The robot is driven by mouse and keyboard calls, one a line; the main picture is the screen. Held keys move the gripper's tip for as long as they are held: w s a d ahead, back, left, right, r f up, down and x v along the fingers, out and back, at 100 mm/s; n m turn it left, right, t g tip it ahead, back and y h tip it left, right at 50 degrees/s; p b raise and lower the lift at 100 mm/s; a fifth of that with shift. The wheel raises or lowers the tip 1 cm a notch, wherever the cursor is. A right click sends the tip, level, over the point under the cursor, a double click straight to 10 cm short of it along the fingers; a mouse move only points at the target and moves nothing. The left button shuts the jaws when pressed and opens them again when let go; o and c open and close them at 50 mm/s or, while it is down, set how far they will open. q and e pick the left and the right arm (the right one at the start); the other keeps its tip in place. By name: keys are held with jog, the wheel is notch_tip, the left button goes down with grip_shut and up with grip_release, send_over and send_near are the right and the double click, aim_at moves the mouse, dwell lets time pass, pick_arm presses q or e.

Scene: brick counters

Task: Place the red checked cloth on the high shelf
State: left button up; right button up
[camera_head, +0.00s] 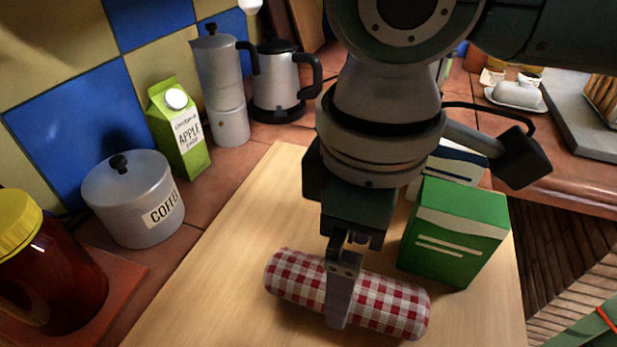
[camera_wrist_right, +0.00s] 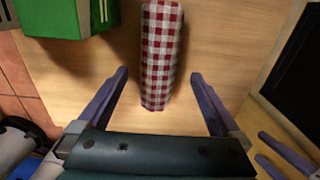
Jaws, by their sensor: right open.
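The red checked cloth (camera_head: 385,303) is a rolled bundle lying on the light wooden board (camera_head: 225,260). It also shows in the right wrist view (camera_wrist_right: 161,55), pointing lengthwise away from the gripper. My right gripper (camera_head: 338,318) reaches down from above, and its near finger covers the middle of the roll in the head view. In the wrist view its two fingers (camera_wrist_right: 163,78) are wide apart, one on each side of the roll, with gaps between. Purple fingers, seemingly of my left gripper (camera_wrist_right: 288,155), show at the lower right edge. I see no high shelf.
A green box (camera_head: 455,232) stands close behind the cloth's right end. A moka pot (camera_head: 222,85) and a kettle (camera_head: 280,85) stand behind.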

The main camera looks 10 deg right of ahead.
notch_tip(320, 180, down, 6)
jog(key=shift+w+r+b, duration=0.15)
jog(key=shift+b, duration=0.35)
jog(key=c, duration=1.4)
jog(key=shift+r, duration=0.15)
